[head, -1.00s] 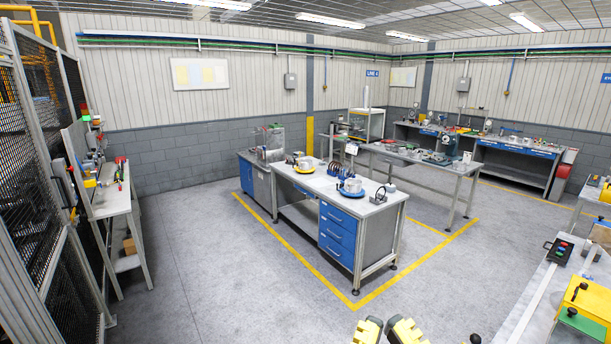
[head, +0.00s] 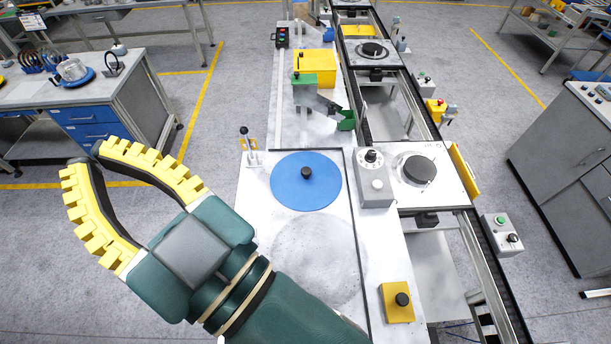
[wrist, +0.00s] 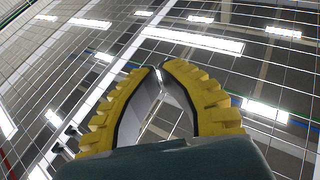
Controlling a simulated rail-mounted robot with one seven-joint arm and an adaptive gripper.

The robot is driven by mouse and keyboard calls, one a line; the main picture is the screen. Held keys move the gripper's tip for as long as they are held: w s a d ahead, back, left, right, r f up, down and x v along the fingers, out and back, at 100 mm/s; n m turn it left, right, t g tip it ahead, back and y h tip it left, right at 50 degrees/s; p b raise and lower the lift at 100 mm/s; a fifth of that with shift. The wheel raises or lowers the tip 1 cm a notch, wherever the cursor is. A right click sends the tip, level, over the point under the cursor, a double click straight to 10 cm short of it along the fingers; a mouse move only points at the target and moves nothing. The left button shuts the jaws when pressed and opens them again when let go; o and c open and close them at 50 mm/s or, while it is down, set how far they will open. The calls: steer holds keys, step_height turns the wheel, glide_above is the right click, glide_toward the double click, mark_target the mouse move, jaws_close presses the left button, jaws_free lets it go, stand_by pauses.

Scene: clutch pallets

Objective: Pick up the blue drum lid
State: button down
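The blue drum lid (head: 306,181) is a flat, round blue disc with a small black knob at its centre. In the head view it lies on the pale workstation top, above a round grey patch on the same surface. My gripper (head: 88,154) is well to the left of the lid, apart from it, pointing up and left. Its thick yellow fingers curve inward with their tips nearly meeting. Nothing shows between them. In the wrist view the gripper (wrist: 158,67) shows only the ceiling and its lights behind the fingers; the lid is not in that view.
A small black-knobbed lever (head: 246,140) stands just left of the lid. A grey dial box (head: 375,178) stands close on its right. A green chute (head: 328,107) and yellow box (head: 316,67) are behind it. A yellow button box (head: 397,302) is at the front right. A conveyor runs along the right.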

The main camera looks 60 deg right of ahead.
steer(key=c, duration=0.7)
jaws_free()
steer(key=shift+o, duration=0.2)
